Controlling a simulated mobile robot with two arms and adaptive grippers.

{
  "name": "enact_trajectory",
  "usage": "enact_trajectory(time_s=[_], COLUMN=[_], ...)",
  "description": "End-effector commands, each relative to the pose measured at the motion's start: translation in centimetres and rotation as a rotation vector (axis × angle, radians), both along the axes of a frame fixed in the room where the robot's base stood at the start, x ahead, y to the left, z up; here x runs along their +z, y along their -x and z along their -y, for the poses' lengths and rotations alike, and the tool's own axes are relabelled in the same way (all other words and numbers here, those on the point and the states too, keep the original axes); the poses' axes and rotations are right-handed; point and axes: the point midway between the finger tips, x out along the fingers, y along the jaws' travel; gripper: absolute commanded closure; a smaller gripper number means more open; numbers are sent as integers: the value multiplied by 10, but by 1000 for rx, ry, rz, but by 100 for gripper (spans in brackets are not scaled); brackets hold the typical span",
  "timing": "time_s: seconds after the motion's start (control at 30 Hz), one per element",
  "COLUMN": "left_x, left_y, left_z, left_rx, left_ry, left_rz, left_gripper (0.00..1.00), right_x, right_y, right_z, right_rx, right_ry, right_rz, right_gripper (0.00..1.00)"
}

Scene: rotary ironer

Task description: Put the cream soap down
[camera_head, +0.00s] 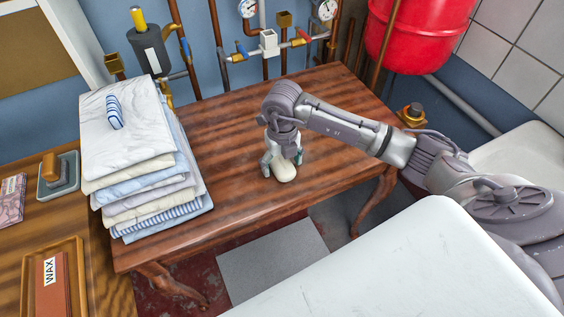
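The cream soap (285,173) is a pale rounded bar low over the brown wooden table (235,125), near its front middle. My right gripper (283,161) points down over the table with one finger on each side of the soap, and it looks shut on it. The soap's upper part is hidden by the gripper. I cannot tell whether the soap's underside touches the tabletop. My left gripper is not in view.
A stack of folded linen (140,165) with a small striped item (115,112) on it stands at the table's left. Pipes and valves (268,42) run behind. A white surface (400,265) lies in front. The tabletop around my gripper is clear.

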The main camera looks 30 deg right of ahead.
Motion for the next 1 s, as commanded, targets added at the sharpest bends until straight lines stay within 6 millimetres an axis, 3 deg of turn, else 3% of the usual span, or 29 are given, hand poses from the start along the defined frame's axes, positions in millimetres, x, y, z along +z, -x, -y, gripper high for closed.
enact_trajectory(time_s=[0.33, 0.73, 1.0], left_x=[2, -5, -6], left_y=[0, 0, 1], left_z=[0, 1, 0], left_rx=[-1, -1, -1], left_ry=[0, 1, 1], left_rz=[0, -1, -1], left_gripper=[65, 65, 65], right_x=[12, 93, 122], right_y=[-1, -1, 0], right_z=[0, 1, 1], right_rx=[0, 0, 0], right_ry=[-1, -1, 0], right_rz=[3, 6, 1], right_gripper=[17, 17, 17])
